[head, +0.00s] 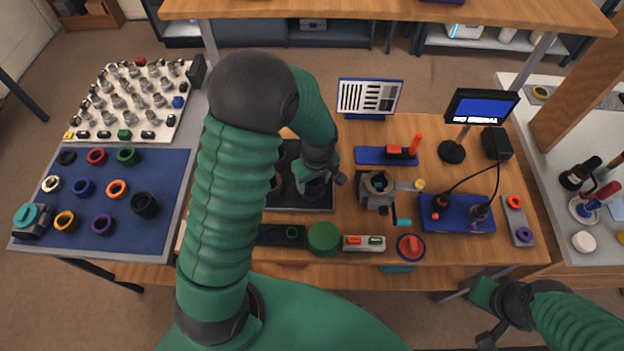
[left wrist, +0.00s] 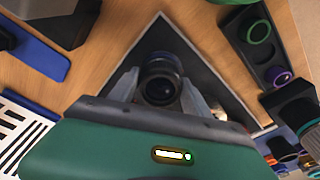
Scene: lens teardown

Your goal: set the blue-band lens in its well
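My left gripper (head: 322,178) is over the dark tray (head: 300,203) at the middle of the table. In the left wrist view, the fingers of my left gripper (left wrist: 160,88) lie against both sides of a dark cylindrical lens (left wrist: 160,68). The lens looks dark bluish in the head view (head: 314,188); no clear blue band shows. I cannot tell whether its base touches the tray. The tray's left part is hidden by my arm. My right gripper (head: 490,322) is low at the right, away from the table; its finger gap is unclear.
A black strip (head: 268,237) with a green ring, a green round block (head: 324,238) and a grey fixture (head: 376,190) stand near the tray. A blue mat (head: 60,190) with coloured rings lies left. A monitor (head: 482,106) and striped chart (head: 369,97) stand at the back.

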